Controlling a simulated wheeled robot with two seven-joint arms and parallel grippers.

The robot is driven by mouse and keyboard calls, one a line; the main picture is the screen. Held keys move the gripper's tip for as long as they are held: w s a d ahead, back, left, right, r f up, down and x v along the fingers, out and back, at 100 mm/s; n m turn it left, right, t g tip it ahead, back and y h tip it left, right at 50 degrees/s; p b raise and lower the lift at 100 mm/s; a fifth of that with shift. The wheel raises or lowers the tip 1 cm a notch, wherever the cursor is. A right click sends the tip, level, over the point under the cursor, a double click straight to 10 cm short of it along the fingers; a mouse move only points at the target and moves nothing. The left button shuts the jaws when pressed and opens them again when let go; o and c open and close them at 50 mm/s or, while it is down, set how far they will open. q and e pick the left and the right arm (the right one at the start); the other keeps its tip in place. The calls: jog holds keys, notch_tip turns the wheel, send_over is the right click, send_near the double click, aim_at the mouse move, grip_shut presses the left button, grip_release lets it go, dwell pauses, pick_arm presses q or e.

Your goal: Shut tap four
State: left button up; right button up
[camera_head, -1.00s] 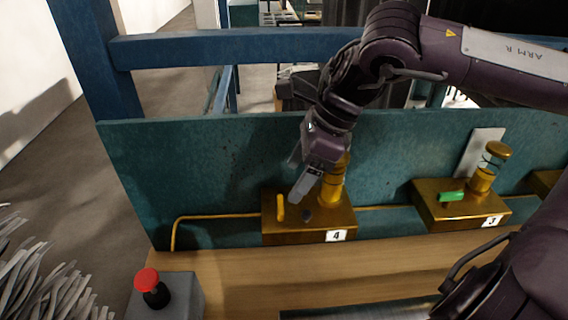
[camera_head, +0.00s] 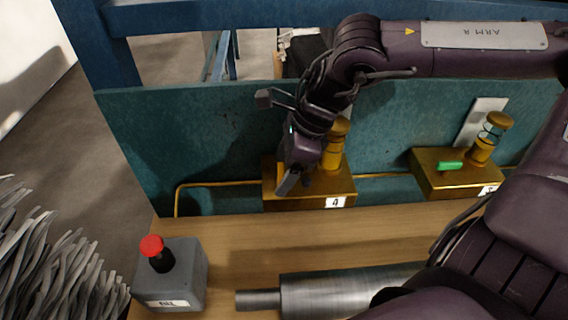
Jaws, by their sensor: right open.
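Tap four is a brass block (camera_head: 310,195) with a white "4" label (camera_head: 335,202), fixed low on the teal panel. A brass post (camera_head: 335,147) with a round cap rises from its back right. Its small yellow lever (camera_head: 281,172) is mostly hidden behind my right gripper (camera_head: 295,183). That gripper reaches down from the upper right, open, with its fingertips at the left part of the block, right by the lever. I cannot tell whether a finger touches the lever. My left gripper is not in view.
Tap three (camera_head: 458,172), with a green lever (camera_head: 450,166), stands to the right. A metal roll (camera_head: 340,292) lies in front. Grey strands (camera_head: 55,250) fill the lower left.

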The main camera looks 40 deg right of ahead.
jog(key=shift+c, duration=0.3)
jog(key=c, duration=0.9)
